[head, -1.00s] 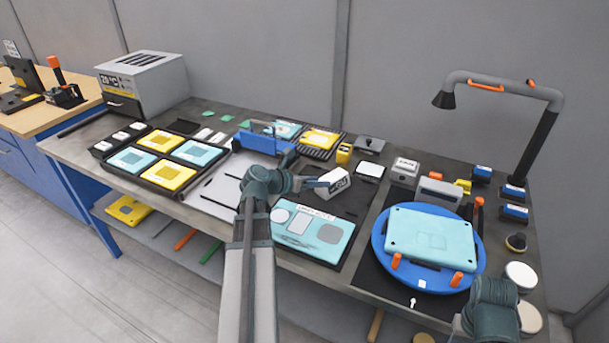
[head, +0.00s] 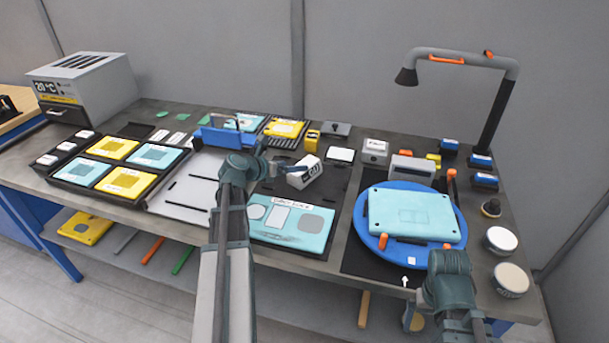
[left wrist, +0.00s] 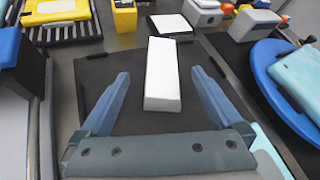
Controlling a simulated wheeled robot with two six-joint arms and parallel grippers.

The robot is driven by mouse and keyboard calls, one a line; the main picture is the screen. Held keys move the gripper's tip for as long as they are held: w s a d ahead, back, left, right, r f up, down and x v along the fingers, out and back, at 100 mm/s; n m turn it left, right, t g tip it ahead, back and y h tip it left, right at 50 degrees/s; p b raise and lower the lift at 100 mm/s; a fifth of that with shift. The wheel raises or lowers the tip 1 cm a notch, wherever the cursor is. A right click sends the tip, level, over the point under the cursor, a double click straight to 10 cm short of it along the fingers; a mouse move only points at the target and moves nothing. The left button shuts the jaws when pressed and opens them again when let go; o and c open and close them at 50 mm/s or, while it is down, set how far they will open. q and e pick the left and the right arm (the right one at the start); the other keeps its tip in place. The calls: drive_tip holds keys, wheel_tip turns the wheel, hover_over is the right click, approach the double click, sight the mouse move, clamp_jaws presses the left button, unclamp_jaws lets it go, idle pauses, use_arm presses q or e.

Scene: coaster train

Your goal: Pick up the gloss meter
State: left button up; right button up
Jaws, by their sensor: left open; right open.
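A white box with a dark label (head: 304,172), which I take to be the gloss meter, sits on a dark mat on the bench. Its label is too small to read. In the left wrist view it is a plain white block (left wrist: 162,85). My left gripper (head: 284,165) is open, with one finger on each side of the block's near part and a gap to each; I see no grip on it. My right gripper (head: 448,278) is at the lower right, by the front of the blue turntable; its fingertips are hidden.
A blue turntable (head: 359,222) carries a light-blue panel (head: 410,213). A cyan panel (head: 290,238) lies in front of the white box. Behind it are a yellow block (head: 312,141), a white-topped pad (head: 341,155) and a grey-white box (head: 375,151). A blue carrier (head: 225,138) stands left.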

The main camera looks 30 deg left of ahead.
sight(305, 172)
use_arm(q)
drive_tip(key=shift+f+b+x, duration=0.15)
drive_tip(key=shift+b+x, duration=0.6)
drive_tip(key=shift+x, duration=0.6)
drive_tip(key=shift+f+b+x, duration=0.15)
drive_tip(key=shift+b+x, duration=0.6)
drive_tip(key=shift+x, duration=0.6)
drive_tip(key=shift+s+d+r, duration=0.15)
drive_tip(key=shift+s, duration=0.15)
clamp_jaws()
